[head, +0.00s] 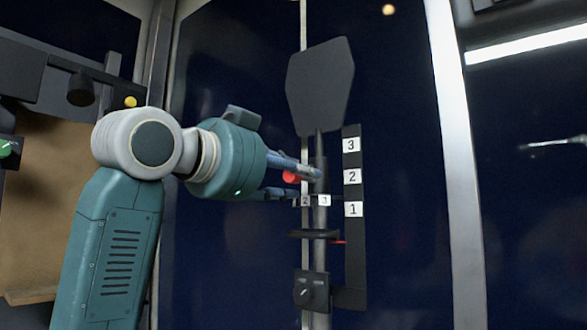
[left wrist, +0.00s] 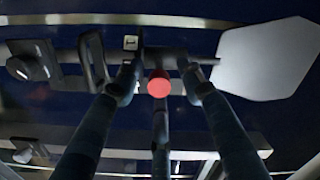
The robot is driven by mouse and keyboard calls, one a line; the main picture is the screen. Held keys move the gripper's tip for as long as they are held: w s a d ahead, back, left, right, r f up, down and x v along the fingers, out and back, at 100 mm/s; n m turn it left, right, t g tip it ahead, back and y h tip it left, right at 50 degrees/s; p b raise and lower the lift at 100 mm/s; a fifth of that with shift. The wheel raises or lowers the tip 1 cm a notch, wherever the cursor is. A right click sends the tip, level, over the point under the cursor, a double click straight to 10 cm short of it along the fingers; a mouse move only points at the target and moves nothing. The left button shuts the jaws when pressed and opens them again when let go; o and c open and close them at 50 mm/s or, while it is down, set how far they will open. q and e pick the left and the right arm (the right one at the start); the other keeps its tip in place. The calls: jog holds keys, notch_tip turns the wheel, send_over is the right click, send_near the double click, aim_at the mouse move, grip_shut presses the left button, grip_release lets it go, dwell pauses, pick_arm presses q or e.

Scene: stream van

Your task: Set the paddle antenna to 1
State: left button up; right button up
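The paddle antenna (head: 320,85) is a dark hexagonal plate on an upright mast, and shows pale at right in the left wrist view (left wrist: 265,58). A black scale (head: 354,265) beside the mast has labels 3, 2 and 1 from top down. A thin red pointer (head: 338,242) lies below the 1 label. A small cross scale (head: 324,200) shows 2 and 3. A red round knob (left wrist: 158,84) on the mast sits between the fingers of my left gripper (head: 305,183), with visible gaps. The gripper is open at the mast. My right gripper is not visible.
A dark handle-like ring (head: 313,234) crosses the mast below the gripper. Below it is a box with a rotary knob (head: 310,292). A pale metal post (head: 455,150) stands right of the scale. A dark blue panel lies behind.

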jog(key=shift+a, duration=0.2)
pick_arm(q)
grip_shut()
